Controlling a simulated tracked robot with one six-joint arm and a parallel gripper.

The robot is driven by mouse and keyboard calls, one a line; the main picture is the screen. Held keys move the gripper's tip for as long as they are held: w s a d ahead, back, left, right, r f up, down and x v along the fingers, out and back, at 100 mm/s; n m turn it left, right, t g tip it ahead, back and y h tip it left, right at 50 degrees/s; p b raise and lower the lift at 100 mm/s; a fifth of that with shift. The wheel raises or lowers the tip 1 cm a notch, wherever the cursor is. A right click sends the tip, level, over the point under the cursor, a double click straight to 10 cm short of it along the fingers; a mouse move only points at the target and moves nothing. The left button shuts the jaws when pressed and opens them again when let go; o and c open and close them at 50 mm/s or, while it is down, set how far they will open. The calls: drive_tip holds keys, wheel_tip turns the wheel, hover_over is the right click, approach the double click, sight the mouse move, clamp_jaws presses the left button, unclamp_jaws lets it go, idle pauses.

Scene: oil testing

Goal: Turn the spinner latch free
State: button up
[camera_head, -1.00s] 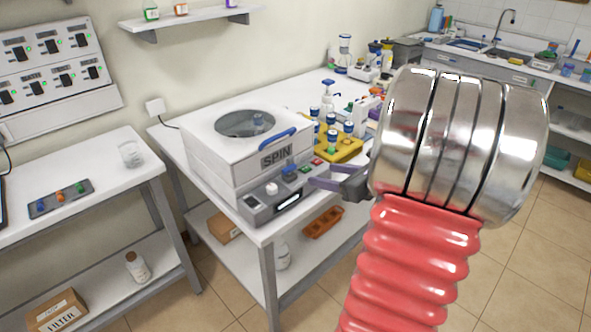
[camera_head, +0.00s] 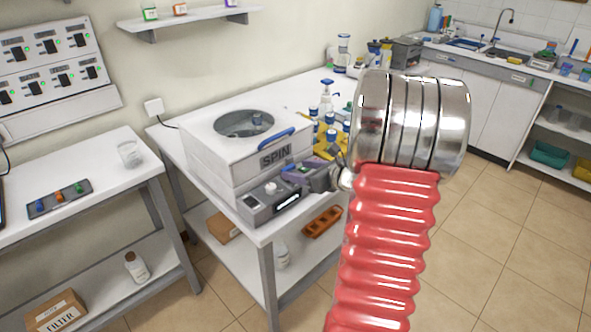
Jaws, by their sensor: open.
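The spinner (camera_head: 208,157) is a white box marked SPIN on the worktable. Its lid has a round window (camera_head: 243,124) and a blue handle (camera_head: 277,139). A grey control panel (camera_head: 258,208) with a pale round knob (camera_head: 270,187) and a small display runs along its front. My gripper (camera_head: 295,170), with purple-grey fingers, is at the right part of this panel, just below the SPIN label. It is open, and nothing shows between its fingers. It covers the coloured buttons there. I cannot tell which part is the latch, or whether the fingers touch the panel.
A yellow rack (camera_head: 327,150) with blue-capped bottles stands right behind my gripper, partly hidden by my arm. A pump bottle (camera_head: 326,97) stands farther back. A left bench (camera_head: 85,165) holds a beaker (camera_head: 130,153). Open floor lies at the right.

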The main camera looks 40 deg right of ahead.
sight(288, 169)
drive_tip(key=shift+x, duration=1.3)
drive_tip(key=shift+c, duration=0.4)
drive_tip(key=c, duration=0.9)
drive_tip(key=shift+d, duration=0.2)
drive_tip(key=shift+c, duration=0.3)
drive_tip(key=shift+a, duration=0.1)
